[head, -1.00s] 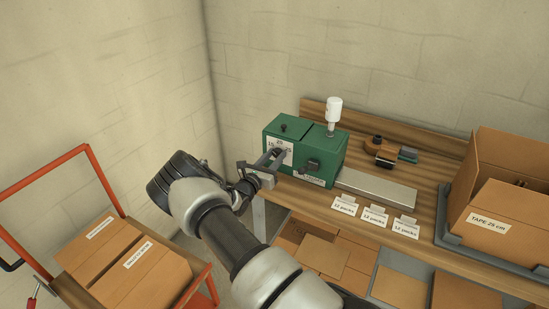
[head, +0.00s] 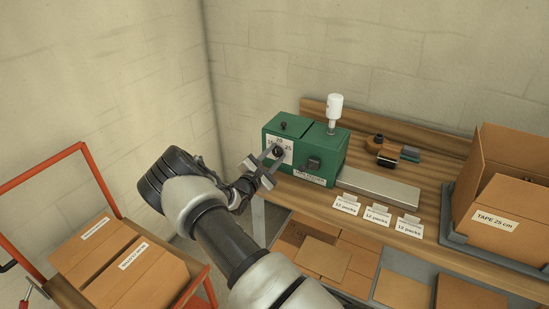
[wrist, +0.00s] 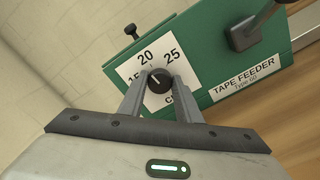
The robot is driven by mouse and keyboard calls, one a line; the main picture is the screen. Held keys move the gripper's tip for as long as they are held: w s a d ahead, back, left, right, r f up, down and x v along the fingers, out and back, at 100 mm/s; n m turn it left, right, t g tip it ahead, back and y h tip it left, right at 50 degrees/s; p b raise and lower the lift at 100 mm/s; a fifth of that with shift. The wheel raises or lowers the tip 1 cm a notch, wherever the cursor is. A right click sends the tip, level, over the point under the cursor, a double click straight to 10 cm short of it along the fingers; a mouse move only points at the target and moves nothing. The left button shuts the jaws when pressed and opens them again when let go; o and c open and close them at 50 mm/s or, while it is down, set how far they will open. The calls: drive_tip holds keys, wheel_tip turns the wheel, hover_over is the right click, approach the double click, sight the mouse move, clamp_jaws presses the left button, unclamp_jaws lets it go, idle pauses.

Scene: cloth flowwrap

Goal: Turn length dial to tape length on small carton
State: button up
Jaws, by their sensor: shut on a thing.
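The green tape feeder (head: 330,150) stands at the left end of the bench. Its length dial is a black knob (wrist: 159,82) on a white scale plate (wrist: 134,69) marked 15, 20 and 25. My gripper (wrist: 159,80) is shut on the knob, with one finger on each side. In the head view my gripper (head: 276,152) reaches the feeder's left front, and the fingers partly cover the dial. The knob's exact pointer direction is too small to tell. A carton (head: 508,203) at the bench's right bears the label "TAPE 25 cm".
A lever (wrist: 244,36) sticks out of the feeder right of the dial. Cards reading "12 packs" (head: 377,215) lie along the bench edge. A red-framed cart (head: 95,180) with labelled cartons stands at left. Flat cardboard (head: 322,257) lies below the bench.

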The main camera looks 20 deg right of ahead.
drive_tip(key=shift+m, duration=0.6)
drive_tip(key=o, duration=1.1)
drive_tip(key=shift+c, duration=0.2)
drive_tip(key=v, duration=1.7)
drive_tip(key=shift+s, duration=0.2)
drive_tip(key=shift+a, duration=0.15)
